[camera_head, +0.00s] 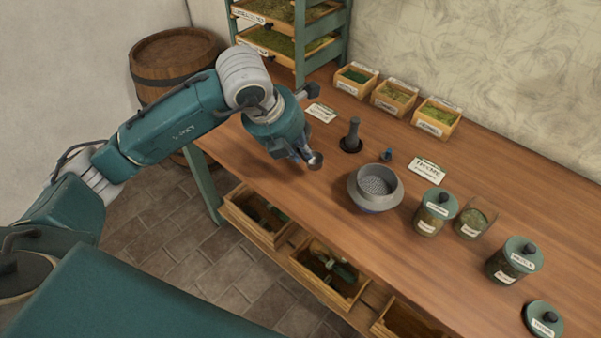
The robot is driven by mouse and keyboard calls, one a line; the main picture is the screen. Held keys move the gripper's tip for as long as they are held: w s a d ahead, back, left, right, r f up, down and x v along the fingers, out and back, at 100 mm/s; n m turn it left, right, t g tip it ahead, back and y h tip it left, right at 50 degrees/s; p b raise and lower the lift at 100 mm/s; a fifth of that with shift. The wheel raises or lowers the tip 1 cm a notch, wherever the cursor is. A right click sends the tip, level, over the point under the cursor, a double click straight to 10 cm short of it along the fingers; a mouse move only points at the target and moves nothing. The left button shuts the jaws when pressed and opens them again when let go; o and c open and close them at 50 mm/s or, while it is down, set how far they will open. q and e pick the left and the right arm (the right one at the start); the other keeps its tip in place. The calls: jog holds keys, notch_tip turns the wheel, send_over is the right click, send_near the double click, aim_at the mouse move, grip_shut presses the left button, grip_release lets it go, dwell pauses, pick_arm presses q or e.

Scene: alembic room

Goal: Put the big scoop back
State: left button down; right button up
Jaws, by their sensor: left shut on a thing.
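My left gripper (303,153) reaches in from the left over the table's left part. It is shut on a small grey metal piece with a round bowl end, which looks like the big scoop (316,161). The scoop's handle is hidden by the fingers. It sits close above the wooden top; I cannot tell if it touches. My right gripper is not in view.
A dark pestle-like piece (352,135), a small blue piece (386,155) and a grey sieve bowl (376,187) stand right of the gripper. Labelled jars (435,213) stand farther right. Herb boxes (396,97) line the back. Open drawers (327,275) sit below the table's front edge (262,217).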

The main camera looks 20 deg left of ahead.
pick_arm(q)
notch_tip(320, 180, down, 9)
jog(key=shift+f+p, duration=0.1)
jog(key=shift+p, duration=0.7)
jog(key=c, duration=1.7)
grip_release()
jog(key=shift+c, duration=0.2)
jog(key=b+v, duration=0.2)
jog(key=v, duration=1)
jog(key=shift+d, duration=0.1)
